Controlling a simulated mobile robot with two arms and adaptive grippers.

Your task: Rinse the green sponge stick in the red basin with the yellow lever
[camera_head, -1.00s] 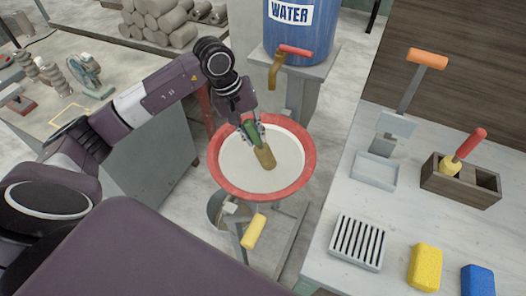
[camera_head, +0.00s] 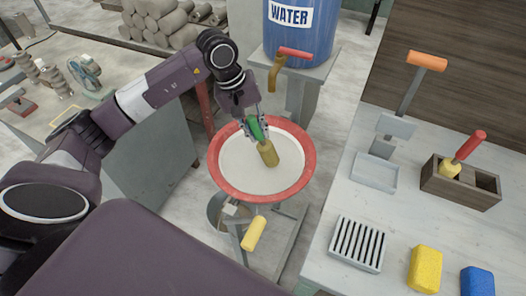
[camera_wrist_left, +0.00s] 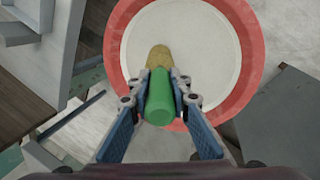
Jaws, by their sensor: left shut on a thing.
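The green sponge stick (camera_head: 258,129) has a green handle and a yellow-brown sponge end. My left gripper (camera_head: 256,124) is shut on its handle. The sponge end points down over the pale inside of the red basin (camera_head: 222,176); I cannot tell whether it touches the bottom. In the left wrist view the stick (camera_wrist_left: 159,98) sits between the fingers of the gripper (camera_wrist_left: 160,92), with the red rim (camera_wrist_left: 258,45) around it. The yellow lever (camera_head: 254,233) sticks out at the front below the basin, with nothing on it. My right gripper is out of view.
A blue water barrel (camera_head: 318,38) with a red-handled tap (camera_head: 290,54) stands behind the basin. The right table holds a slotted rack (camera_head: 357,243), yellow sponge (camera_head: 425,268), blue sponge (camera_head: 477,281), wooden box (camera_head: 458,190) with a red-handled stick, and an orange-handled stand (camera_head: 398,122).

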